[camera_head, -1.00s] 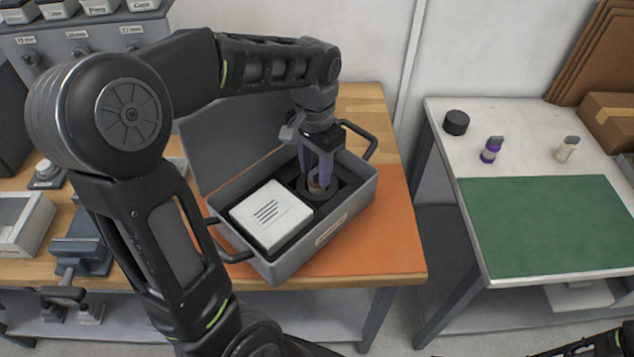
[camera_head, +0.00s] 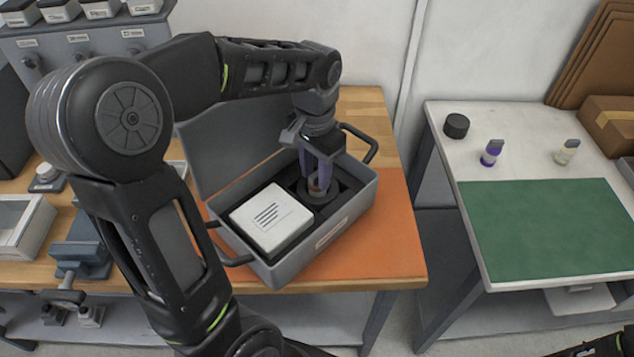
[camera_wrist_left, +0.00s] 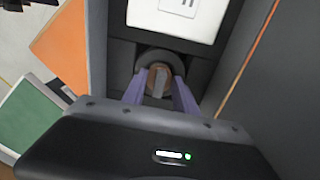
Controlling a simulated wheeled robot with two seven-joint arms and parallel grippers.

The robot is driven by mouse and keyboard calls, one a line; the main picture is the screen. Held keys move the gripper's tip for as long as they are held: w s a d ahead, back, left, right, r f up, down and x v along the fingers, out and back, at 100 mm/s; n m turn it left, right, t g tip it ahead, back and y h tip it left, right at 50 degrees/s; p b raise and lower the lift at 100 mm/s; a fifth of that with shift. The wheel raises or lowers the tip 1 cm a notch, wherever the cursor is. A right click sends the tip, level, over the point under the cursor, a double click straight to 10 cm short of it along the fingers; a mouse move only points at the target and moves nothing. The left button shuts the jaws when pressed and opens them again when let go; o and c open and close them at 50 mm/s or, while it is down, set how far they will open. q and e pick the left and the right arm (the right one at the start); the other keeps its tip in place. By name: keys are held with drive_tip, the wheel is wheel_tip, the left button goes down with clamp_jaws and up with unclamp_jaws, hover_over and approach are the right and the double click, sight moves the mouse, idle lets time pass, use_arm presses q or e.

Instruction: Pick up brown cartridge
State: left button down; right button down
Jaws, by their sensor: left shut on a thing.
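The brown cartridge (camera_wrist_left: 157,80) sits in a round dark recess inside the open grey case (camera_head: 345,215). In the wrist view its brown top with a grey tab shows between two purple fingers. My left gripper (camera_head: 318,178) points down into the case, its fingers shut on the cartridge. In the head view only a small brown patch of the cartridge shows between the fingers. Its lower part is hidden. A sliver of my right arm shows at the bottom right of the head view, but its gripper is not seen.
A white box (camera_head: 270,218) fills the case's near-left compartment. The case stands on an orange mat (camera_head: 396,240), its lid raised behind. On the right table are a black cylinder (camera_head: 456,126), a purple bottle (camera_head: 491,154), a cream bottle (camera_head: 566,152) and a green mat (camera_head: 550,230).

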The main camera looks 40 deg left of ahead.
use_arm(q)
wheel_tip(320, 180, up, 10)
idle(0.6)
idle(0.4)
